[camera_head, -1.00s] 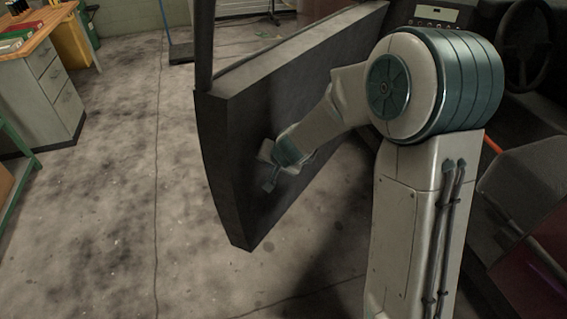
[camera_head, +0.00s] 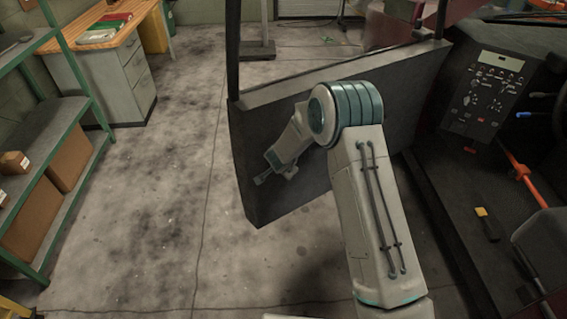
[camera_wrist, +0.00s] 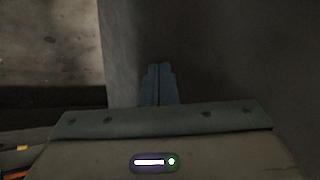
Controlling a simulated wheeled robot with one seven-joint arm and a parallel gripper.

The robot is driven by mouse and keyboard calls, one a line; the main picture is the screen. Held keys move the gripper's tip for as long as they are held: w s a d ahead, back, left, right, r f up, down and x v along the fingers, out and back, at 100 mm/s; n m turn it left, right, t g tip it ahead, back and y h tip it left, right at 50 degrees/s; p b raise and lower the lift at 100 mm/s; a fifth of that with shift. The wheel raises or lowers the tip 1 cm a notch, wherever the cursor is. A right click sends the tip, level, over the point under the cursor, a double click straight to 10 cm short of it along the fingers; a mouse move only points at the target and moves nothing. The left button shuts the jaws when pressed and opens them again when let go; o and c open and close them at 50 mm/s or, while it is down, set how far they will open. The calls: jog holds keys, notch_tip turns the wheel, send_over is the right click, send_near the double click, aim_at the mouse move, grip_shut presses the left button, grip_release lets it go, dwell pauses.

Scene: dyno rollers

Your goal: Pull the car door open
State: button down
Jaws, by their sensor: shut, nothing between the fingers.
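The car door (camera_head: 395,92) is a dark grey panel with a thin window frame post at its left end. It stands swung well out from the car body on the right. My gripper (camera_head: 262,179) is at the door's inner face, near its free left edge. In the wrist view, my gripper's fingers (camera_wrist: 160,72) are together with nothing between them, in front of the dark door face (camera_wrist: 240,55). The door's lighter edge strip (camera_wrist: 118,45) is just left of them. I cannot tell whether the fingertips touch the door.
The car interior with a control panel (camera_head: 490,95) and an orange lever (camera_head: 522,172) is at the right. A green shelf (camera_head: 85,85) with boxes and a wooden-topped desk (camera_head: 125,75) stand at the left. The concrete floor between shelf and door is clear.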

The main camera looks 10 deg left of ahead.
jog(key=shift+w+a+f+p, duration=0.1)
jog(key=shift+w+a+p, duration=0.25)
jog(key=shift+a+p, duration=0.25)
jog(key=s+d+f+b+v, duration=0.1)
jog(key=s+b+v, duration=0.1)
jog(key=v, duration=1)
jog(key=shift+d+f, duration=0.15)
jog(key=shift+f, duration=0.15)
jog(key=shift+r, duration=0.1)
